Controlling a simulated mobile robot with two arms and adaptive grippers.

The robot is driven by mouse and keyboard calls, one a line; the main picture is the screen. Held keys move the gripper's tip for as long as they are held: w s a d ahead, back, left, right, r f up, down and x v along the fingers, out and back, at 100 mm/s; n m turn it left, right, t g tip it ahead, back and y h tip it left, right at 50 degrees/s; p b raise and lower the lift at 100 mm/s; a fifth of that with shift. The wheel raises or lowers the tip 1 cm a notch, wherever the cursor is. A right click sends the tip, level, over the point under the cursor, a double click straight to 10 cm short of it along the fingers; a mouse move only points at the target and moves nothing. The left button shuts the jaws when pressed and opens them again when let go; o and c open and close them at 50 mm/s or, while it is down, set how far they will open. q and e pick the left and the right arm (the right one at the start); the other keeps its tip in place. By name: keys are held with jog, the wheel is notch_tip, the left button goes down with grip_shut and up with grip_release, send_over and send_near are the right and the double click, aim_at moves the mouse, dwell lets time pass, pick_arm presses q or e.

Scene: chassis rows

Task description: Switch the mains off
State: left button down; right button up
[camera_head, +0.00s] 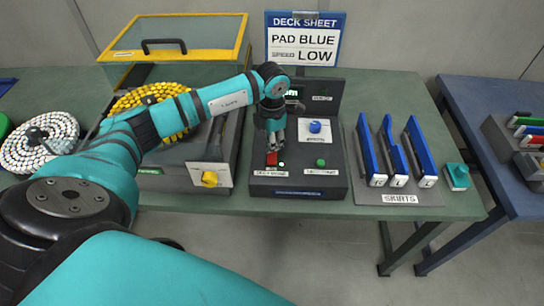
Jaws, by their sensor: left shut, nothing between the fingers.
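A dark control box (335,185) stands on the green table. My right gripper is not in view.
A machine with a yellow beaded disc (157,97), yellow knob (209,179) and yellow-framed lid (175,35) is at left. A sign (304,40) reads PAD BLUE, SPEED LOW. Blue pieces (394,150) stand in a rack marked SKIRTS, beside a teal block (457,177).

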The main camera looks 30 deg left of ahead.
aim_at(272, 153)
pick_arm(q)
jog(key=shift+s+f+b, duration=0.1)
jog(key=shift+f+b, duration=1)
jog(key=shift+f, duration=0.25)
dwell(0.7)
jog(key=shift+r, duration=0.15)
jog(key=shift+r+p, duration=0.75)
jog(key=shift+r, duration=0.15)
jog(key=shift+r+p, duration=1.5)
jog(key=shift+r, duration=1.05)
